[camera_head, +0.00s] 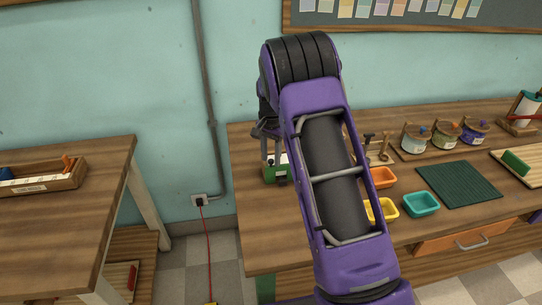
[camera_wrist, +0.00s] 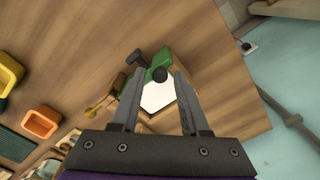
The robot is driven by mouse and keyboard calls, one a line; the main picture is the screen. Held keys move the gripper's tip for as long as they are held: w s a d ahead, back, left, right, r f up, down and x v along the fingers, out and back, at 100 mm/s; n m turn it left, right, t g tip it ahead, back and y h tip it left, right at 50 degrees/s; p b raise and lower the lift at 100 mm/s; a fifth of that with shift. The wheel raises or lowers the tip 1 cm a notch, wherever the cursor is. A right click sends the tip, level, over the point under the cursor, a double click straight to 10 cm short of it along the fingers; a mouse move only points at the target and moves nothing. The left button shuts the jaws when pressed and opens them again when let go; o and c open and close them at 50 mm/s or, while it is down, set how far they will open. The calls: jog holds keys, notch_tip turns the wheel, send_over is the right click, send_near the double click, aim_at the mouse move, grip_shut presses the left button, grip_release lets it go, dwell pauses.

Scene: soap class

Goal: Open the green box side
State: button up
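The green box (camera_head: 270,174) stands near the left end of the wooden table, partly hidden by my arm in the head view. In the wrist view the green box (camera_wrist: 130,86) shows a green side and a white face (camera_wrist: 157,96). A dark round knob (camera_wrist: 159,74) shows at its upper edge, with a dark handle-like piece (camera_wrist: 137,58) to its left. My gripper (camera_wrist: 159,70) is open over the box. Its two fingers stand apart on either side of the knob, with gaps visible. I cannot tell whether a finger touches the box.
Orange (camera_head: 382,178), yellow (camera_head: 381,210) and teal (camera_head: 420,204) trays sit right of my arm. A dark green ridged mat (camera_head: 459,184) and several lidded jars (camera_head: 415,139) lie farther right. The table edge is close to the box. Another table (camera_head: 60,220) stands at left.

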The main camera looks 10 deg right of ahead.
grip_shut()
dwell(1.2)
